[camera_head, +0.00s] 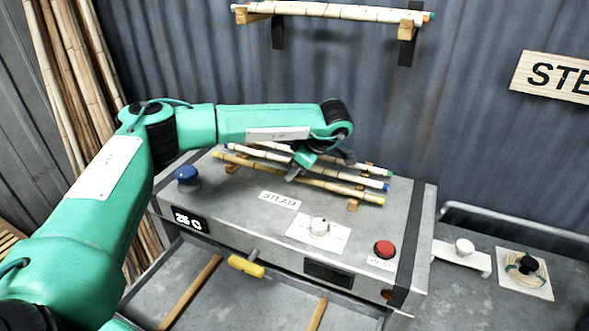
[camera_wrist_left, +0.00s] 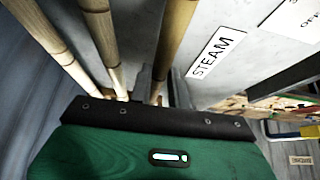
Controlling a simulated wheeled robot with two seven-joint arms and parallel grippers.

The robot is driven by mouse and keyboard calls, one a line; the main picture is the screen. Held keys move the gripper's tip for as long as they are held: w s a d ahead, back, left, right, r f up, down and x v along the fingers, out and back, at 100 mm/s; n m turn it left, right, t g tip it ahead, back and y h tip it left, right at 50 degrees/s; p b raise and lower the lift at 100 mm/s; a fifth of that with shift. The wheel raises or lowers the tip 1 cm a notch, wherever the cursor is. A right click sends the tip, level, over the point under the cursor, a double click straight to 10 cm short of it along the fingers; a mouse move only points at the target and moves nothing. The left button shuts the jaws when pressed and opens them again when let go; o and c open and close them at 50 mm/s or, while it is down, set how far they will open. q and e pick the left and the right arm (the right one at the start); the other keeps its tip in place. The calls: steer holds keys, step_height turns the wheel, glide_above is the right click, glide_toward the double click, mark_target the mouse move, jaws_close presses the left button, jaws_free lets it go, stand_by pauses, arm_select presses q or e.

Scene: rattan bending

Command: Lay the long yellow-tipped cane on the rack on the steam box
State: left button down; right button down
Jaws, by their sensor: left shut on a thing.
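The long yellow-tipped cane (camera_head: 335,188) is the front one of three canes on the steam box (camera_head: 255,215). It lies across the rack's wooden supports (camera_head: 353,205), near its right end and near its left end. I cannot tell whether it fully touches them. My left gripper (camera_head: 294,175) comes down from above and is shut on this cane left of its middle. In the left wrist view, the fingers (camera_wrist_left: 163,92) straddle the cane (camera_wrist_left: 172,35) nearest the STEAM label. My right gripper is not in view.
A blue-tipped cane (camera_head: 350,178) and a green-tipped cane (camera_head: 365,168) lie close behind. A wall rack with canes (camera_head: 335,12) hangs above.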

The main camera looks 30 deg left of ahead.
arm_select(q)
steer(key=c, duration=1.3)
jaws_free()
steer(key=shift+f, duration=0.1)
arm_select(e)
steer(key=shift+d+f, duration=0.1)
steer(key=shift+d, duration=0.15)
arm_select(q)
steer(key=shift+d+r, duration=0.15)
steer(key=shift+r, duration=0.15)
steer(key=b+v, duration=0.4)
steer(key=v, duration=0.2)
steer(key=shift+d+r, duration=0.2)
steer(key=shift+d, duration=0.05)
steer(key=shift+b+v, duration=0.35)
steer(key=shift+v, duration=2.2)
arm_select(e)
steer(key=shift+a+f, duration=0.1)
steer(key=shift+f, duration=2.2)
arm_select(q)
steer(key=shift+a+r, duration=0.15)
